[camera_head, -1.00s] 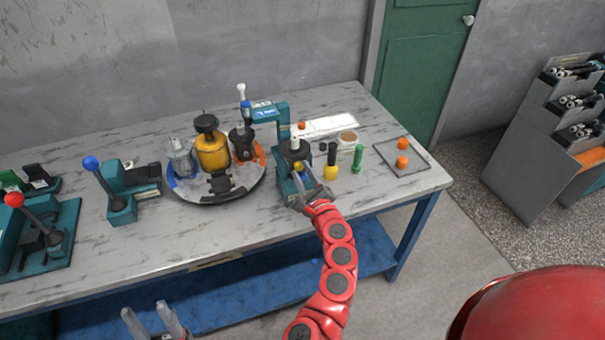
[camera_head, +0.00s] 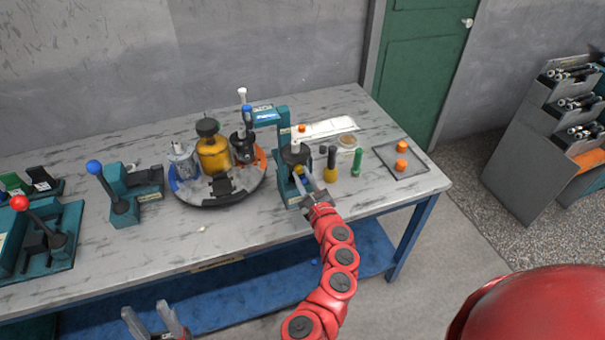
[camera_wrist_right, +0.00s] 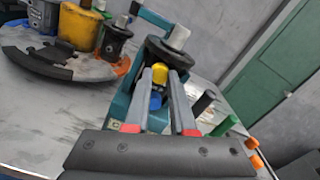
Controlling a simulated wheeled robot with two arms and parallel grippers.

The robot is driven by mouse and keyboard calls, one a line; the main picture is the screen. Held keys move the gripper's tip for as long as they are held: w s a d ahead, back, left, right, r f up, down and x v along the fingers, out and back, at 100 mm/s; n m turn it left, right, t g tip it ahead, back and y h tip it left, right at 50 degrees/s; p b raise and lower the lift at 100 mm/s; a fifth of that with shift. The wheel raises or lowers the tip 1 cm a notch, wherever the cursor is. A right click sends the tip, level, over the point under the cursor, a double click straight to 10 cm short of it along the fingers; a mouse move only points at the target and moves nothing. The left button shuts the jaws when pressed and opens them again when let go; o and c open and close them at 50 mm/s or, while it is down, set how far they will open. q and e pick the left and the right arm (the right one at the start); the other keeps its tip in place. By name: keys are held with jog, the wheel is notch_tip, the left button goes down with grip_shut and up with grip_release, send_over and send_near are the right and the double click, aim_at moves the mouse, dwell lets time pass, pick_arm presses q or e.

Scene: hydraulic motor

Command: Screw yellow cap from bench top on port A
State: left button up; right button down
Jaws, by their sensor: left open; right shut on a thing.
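The yellow cap (camera_head: 298,170) is at the front of the dark motor (camera_head: 296,153) in the teal stand (camera_head: 283,124). In the right wrist view the yellow cap (camera_wrist_right: 160,71) sits between the fingertips of my right gripper (camera_wrist_right: 159,79), with a blue part (camera_wrist_right: 155,101) just below it. My right gripper (camera_head: 304,178) is shut on the yellow cap. The port behind the cap is hidden, so I cannot tell how far the cap is seated. My left gripper (camera_head: 154,316) is open and empty, low in front of the bench.
A yellow-and-black tool (camera_head: 331,165) and a green tool (camera_head: 357,161) stand close on the right. A grey tray (camera_head: 420,164) holds orange caps (camera_head: 401,165). The bench front (camera_head: 150,245) is mostly clear.

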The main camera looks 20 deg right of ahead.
jog(key=shift+d+m+p, duration=0.1)
jog(key=shift+m+p, duration=0.25)
jog(key=shift+m, duration=0.35)
jog(key=shift+r+m+p, duration=0.1)
jog(key=shift+m+p, duration=0.25)
jog(key=shift+m, duration=0.05)
jog(key=m+p, duration=0.2)
jog(key=shift+m, duration=1)
